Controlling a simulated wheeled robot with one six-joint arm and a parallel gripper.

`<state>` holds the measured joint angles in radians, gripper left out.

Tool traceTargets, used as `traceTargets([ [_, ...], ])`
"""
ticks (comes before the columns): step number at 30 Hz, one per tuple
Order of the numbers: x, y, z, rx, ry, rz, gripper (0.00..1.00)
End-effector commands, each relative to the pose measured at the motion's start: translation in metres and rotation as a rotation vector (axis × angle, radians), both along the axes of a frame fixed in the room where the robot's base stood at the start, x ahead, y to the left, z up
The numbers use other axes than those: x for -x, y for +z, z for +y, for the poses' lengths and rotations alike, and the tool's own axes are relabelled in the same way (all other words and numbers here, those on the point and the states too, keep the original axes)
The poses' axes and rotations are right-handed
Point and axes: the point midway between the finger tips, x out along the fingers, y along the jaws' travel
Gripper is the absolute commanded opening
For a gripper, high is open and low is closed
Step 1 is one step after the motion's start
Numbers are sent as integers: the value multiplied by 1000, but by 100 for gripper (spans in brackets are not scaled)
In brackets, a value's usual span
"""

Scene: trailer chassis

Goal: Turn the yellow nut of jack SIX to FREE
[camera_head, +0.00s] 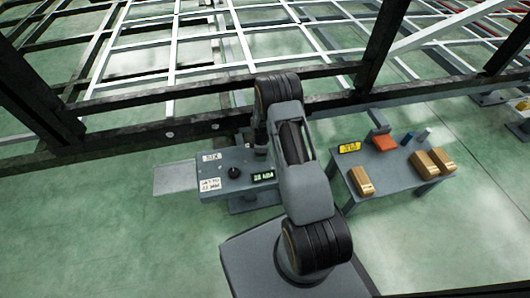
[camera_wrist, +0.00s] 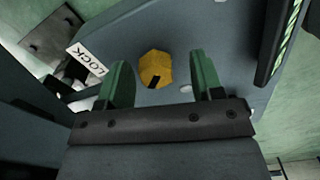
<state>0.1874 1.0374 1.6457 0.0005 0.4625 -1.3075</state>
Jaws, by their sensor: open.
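The yellow nut (camera_wrist: 155,68) shows in the wrist view on a grey-blue plate (camera_wrist: 190,40). It is many-sided and has a dark mark on its lower part. A white label reading LOCK (camera_wrist: 86,59) is to the left of the nut. My gripper (camera_wrist: 160,82) is open, with one green finger on each side of the nut in the picture and gaps between. I cannot tell how far the fingers are above the plate. No FREE label or jack number can be read in the wrist view. In the head view my arm hides the nut.
A grey stand (camera_head: 237,178) with a black knob (camera_head: 234,172), a small display and labels is left of my arm. A grey table (camera_head: 400,180) with cardboard boxes (camera_head: 361,181) and an orange object (camera_head: 384,142) is to the right. The dark chassis beam (camera_head: 190,127) crosses behind.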

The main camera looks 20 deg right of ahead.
Motion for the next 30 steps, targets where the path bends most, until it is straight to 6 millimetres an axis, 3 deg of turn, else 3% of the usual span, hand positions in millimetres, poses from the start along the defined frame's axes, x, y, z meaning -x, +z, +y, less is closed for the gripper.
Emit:
traceTargets([
  [18,3,113,2,0,4,0,61],
  [24,4,130,3,0,5,3,61],
  [30,4,135,3,0,5,3,61],
])
